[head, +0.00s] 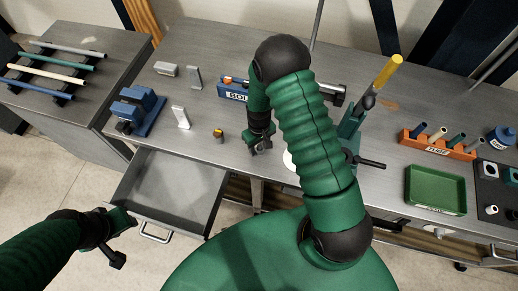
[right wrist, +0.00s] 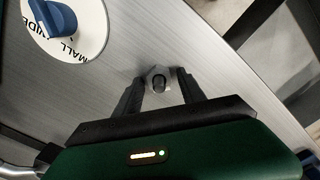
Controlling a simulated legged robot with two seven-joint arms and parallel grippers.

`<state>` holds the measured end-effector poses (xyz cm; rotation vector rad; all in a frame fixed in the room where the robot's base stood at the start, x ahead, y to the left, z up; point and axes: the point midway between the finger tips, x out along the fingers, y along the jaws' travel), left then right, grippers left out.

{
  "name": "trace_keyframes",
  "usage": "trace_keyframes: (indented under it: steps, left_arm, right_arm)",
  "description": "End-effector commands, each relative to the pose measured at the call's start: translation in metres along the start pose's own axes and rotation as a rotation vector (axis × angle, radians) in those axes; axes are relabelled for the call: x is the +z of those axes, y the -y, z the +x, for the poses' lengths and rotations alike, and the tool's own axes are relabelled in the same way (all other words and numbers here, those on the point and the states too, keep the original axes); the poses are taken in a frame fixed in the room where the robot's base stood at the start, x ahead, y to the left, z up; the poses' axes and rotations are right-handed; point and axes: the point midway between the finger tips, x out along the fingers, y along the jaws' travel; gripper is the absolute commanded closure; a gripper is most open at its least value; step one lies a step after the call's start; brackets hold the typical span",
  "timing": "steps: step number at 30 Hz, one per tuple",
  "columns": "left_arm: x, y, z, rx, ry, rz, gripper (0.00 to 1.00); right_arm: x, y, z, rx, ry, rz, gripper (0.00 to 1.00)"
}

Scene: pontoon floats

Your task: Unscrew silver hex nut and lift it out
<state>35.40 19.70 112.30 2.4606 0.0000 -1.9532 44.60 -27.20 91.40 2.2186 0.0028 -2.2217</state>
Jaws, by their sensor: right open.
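In the right wrist view a silver hex nut (right wrist: 157,72) shows at the grey metal surface, with a dark round centre. My right gripper (right wrist: 161,86) is open, with one finger on each side of the nut. I cannot tell whether the fingers touch it. In the head view my right gripper (head: 260,147) is low over the front part of the bench, and the nut cannot be made out there. My left gripper (head: 124,222) is at the lower left, beside the open drawer and away from the nut; its finger opening is unclear.
A white dial with a blue knob (right wrist: 60,17) is near the nut. The bench (head: 205,150) carries a blue vise (head: 135,111), a blue bin (head: 230,92), an orange rack (head: 437,145) and a green tray (head: 435,190). An open drawer (head: 170,185) juts out at front left.

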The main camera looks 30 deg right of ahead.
Motion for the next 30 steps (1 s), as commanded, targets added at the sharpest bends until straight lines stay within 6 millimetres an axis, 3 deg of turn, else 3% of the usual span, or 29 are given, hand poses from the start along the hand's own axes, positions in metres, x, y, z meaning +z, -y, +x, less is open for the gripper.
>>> trace_keyframes:
  steps: [2,9,16,24,30]
  left_arm:
    - [-0.001,0.000,-0.002,0.000,0.000,0.000,0.64]
    - [-0.004,0.000,-0.017,0.000,0.000,0.000,0.64]
    - [-0.006,0.000,-0.024,0.000,0.000,0.000,0.64]
    - [-0.013,0.000,-0.053,0.000,0.000,0.000,0.64]
    - [-0.012,0.000,-0.052,0.000,0.000,0.000,0.64]
  right_arm:
    - [0.000,0.000,-0.001,0.001,0.001,0.102,0.53]
    - [0.001,0.000,-0.003,0.003,0.002,0.854,0.53]
    - [0.001,0.000,-0.003,0.002,0.001,1.180,0.53]
    - [0.001,0.000,-0.004,0.003,0.000,1.976,0.53]
    - [0.000,-0.001,0.000,0.001,-0.001,2.090,0.53]
